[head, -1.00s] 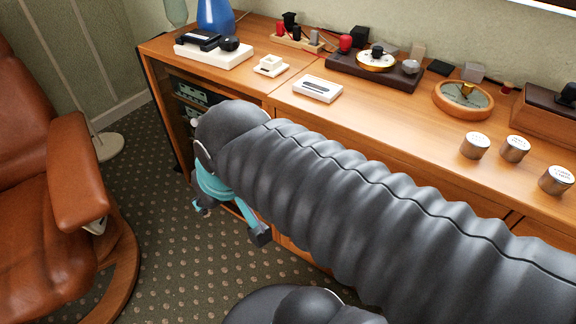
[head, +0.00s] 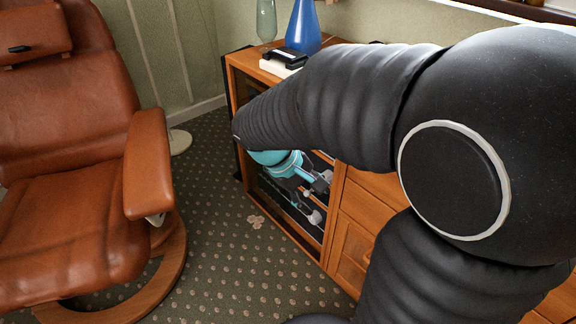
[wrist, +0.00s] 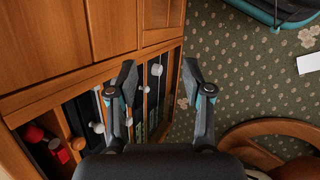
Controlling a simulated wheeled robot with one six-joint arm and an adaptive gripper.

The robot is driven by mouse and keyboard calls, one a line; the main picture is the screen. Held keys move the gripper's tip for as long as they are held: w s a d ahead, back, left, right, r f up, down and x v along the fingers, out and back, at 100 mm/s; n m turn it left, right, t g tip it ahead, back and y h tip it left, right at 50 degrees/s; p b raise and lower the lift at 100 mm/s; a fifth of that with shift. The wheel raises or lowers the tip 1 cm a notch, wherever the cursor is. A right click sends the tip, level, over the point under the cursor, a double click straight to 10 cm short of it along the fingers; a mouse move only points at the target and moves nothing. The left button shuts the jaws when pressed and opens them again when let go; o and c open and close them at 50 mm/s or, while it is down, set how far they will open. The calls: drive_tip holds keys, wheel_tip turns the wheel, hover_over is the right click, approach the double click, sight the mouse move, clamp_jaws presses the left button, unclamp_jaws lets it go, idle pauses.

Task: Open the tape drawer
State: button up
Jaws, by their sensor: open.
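The wooden sideboard (head: 240,85) stands right of the chair in the head view, with stacked drawer fronts (head: 372,200) beside an open-fronted bay. I cannot tell which drawer is the tape drawer; no label shows. My gripper (head: 318,187) is in front of the bay, below my black arm, which hides much of the sideboard. In the wrist view my gripper (wrist: 158,78) is open and empty, its two dark fingers apart. Closed wooden fronts (wrist: 115,25) show at the upper left there, apart from the fingers.
A brown leather chair (head: 75,170) with a wooden base (head: 165,280) stands on the left. Patterned carpet (head: 215,240) is clear between chair and sideboard. A blue vase (head: 303,28) stands on top. Equipment with pale knobs (wrist: 155,70) fills the bay in the wrist view.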

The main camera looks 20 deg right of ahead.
drive_tip(key=w+f+n+h, duration=0.6)
drive_tip(key=w+f+h, duration=0.1)
drive_tip(key=w+f, duration=0.4)
drive_tip(key=n+t+h, duration=0.5)
drive_tip(key=n+t, duration=0.1)
drive_tip(key=n, duration=0.2)
approach(304, 195)
drive_tip(key=x, duration=1)
drive_tip(key=shift+d+r, duration=0.2)
drive_tip(key=shift+d, duration=0.15)
drive_tip(key=shift+c, duration=0.2)
clamp_jaws()
